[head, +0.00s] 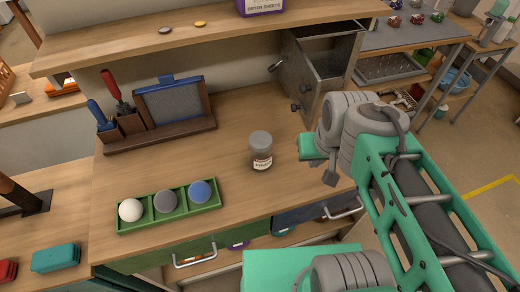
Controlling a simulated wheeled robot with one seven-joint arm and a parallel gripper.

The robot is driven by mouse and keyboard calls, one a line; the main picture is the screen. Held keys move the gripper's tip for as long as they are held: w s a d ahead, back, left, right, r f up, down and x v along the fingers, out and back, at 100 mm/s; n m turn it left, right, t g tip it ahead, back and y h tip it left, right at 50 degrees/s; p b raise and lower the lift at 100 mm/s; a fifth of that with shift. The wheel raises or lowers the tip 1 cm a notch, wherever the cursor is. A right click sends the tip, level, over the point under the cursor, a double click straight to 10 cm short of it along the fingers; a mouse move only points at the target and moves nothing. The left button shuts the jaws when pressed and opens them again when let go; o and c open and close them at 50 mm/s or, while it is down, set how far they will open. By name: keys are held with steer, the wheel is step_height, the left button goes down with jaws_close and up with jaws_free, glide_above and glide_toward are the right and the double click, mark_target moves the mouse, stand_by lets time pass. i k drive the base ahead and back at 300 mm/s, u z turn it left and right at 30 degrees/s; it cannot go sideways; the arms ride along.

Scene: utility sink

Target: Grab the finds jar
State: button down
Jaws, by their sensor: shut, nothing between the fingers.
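The finds jar (261,150) appears to be the small clear jar with a grey lid and a white label. It stands upright on the wooden worktop, near the middle of the head view. My gripper (329,177) is to the right of the jar, apart from it, at the end of my green and grey arm. It is small in the view and partly hidden by my wrist. It is shut and holds nothing.
A green tray (168,222) with three balls lies left of the jar. Behind it stands a wooden rack (160,138) with tool handles and a framed panel. An open grey metal drawer unit (318,70) is at the back right. The worktop around the jar is clear.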

mark_target(260, 162)
steer(key=z, duration=0.6)
steer(key=k, duration=0.8)
steer(key=u, duration=1.7)
steer(key=i, duration=0.5)
steer(key=z, duration=0.05)
